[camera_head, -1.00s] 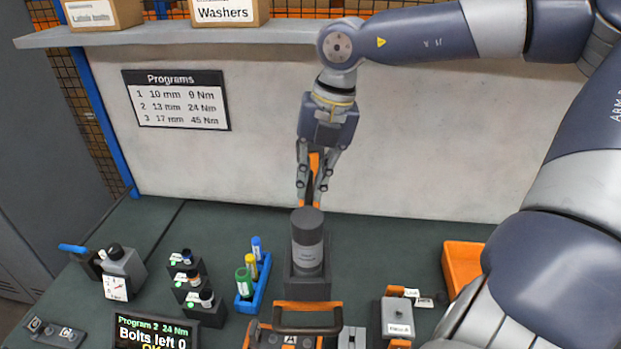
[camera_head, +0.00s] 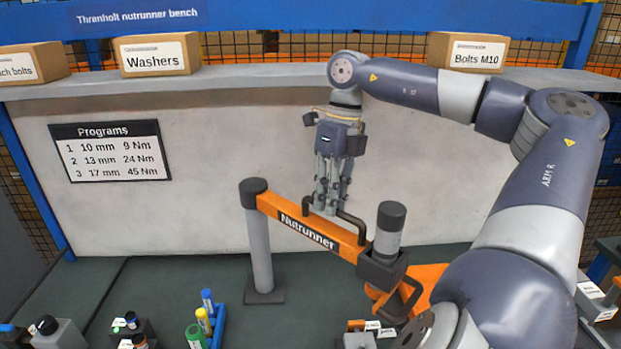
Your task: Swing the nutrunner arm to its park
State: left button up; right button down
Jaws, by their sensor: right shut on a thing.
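The nutrunner arm (camera_head: 307,233) is an orange beam with a black "Nutrunner" label. It runs from a grey post (camera_head: 259,240) with a dark cap, rightward and toward me. Its far end carries a dark holder with an upright grey cylinder, the tool (camera_head: 387,240). A black bar handle (camera_head: 351,222) stands on top of the beam. My right gripper (camera_head: 326,207) points down, shut on this handle; the fingertips partly hide it. My left gripper is not in view. I cannot make out a marked park.
Colored markers (camera_head: 204,317) stand in a blue rack at front left. Boxes line the shelf (camera_head: 240,80) above the white back panel.

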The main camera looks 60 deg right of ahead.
jog(key=shift+d+r+n+p, duration=0.15)
jog(key=shift+d+n, duration=0.25)
jog(key=shift+d, duration=0.5)
jog(key=shift+d+f+n+p, duration=0.15)
jog(key=shift+d+n, duration=0.25)
jog(key=shift+d, duration=0.45)
jog(key=shift+r, duration=0.1)
jog(key=c, duration=1.6)
grip_release()
notch_tip(320, 180, up, 7)
jog(key=d, duration=0.1)
jog(key=shift+d+r, duration=0.15)
jog(key=shift+d, duration=0.05)
jog(key=shift+c, duration=0.5)
